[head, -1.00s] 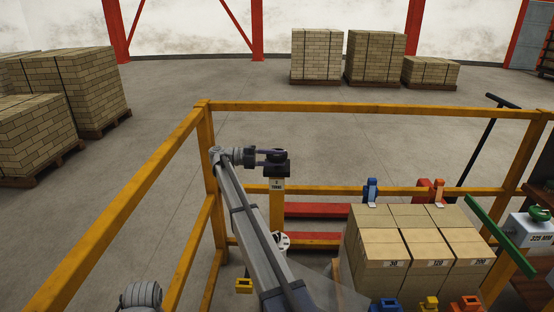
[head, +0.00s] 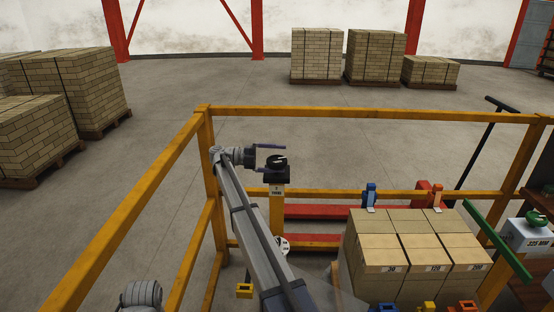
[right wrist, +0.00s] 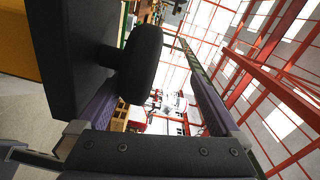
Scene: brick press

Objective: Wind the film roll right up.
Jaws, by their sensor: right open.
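A black knob (head: 277,160) sits on a dark block on top of a post, above a small label (head: 276,190) whose word looks like "turns". My right gripper (head: 272,155) is at the knob, coming from the left with its fingers apart. In the right wrist view the rounded black knob (right wrist: 142,65) stands out from the dark block, between the two spread fingers; I cannot tell whether either touches it. A white disc with dark holes (head: 282,244) shows low behind my arm; I cannot tell if it belongs to the film roll. My left gripper is out of view.
Yellow railings (head: 370,108) enclose the station. A stack of tan bricks (head: 405,245) with numbered labels stands at the right, with blue and orange clamps around it. A green bar (head: 490,235) is beside it. Brick pallets stand on the open floor beyond.

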